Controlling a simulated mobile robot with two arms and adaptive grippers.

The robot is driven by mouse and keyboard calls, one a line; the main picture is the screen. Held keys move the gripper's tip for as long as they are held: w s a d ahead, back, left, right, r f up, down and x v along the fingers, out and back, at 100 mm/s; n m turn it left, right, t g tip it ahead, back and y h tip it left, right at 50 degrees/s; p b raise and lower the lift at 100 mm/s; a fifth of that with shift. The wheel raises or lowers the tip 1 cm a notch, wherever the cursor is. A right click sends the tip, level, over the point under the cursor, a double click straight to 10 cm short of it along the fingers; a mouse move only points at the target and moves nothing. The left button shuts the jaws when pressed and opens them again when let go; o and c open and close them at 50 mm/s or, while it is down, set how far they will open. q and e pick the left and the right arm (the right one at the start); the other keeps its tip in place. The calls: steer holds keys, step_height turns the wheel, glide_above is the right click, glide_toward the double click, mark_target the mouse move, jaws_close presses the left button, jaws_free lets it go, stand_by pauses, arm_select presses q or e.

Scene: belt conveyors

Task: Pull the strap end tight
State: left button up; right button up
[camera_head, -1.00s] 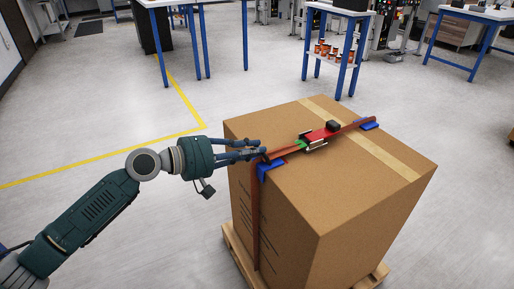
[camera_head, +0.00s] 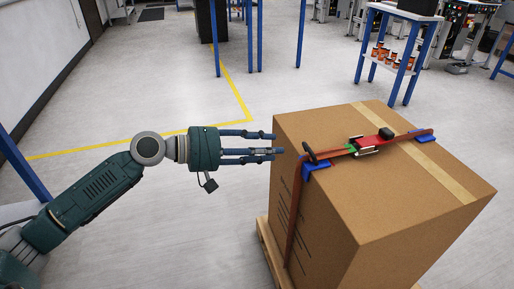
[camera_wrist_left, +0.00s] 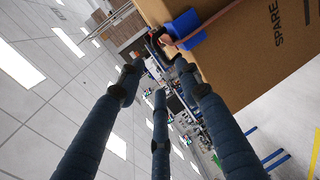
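A large cardboard box (camera_head: 370,205) has a reddish-brown strap (camera_head: 293,215) running up its near left side and across its top. A red ratchet buckle (camera_head: 371,141) with a green piece beside it sits on the strap. The dark strap end (camera_head: 309,153) sticks up near the left blue corner protector (camera_head: 317,171). My left gripper (camera_head: 275,148) is open and empty, its fingers spread and pointing right, just left of the strap end and apart from it. In the left wrist view the spread fingers (camera_wrist_left: 160,70) hold nothing, with the blue corner protector (camera_wrist_left: 186,29) beyond. My right gripper is out of view.
The box stands on a wooden pallet (camera_head: 268,249). Another blue protector (camera_head: 425,137) sits at the top's far right edge. Blue-legged tables (camera_head: 405,50) stand at the back. The floor left of the box is clear, with yellow lines (camera_head: 120,149).

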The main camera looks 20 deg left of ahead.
arm_select(q)
steer(key=shift+v, duration=1.45)
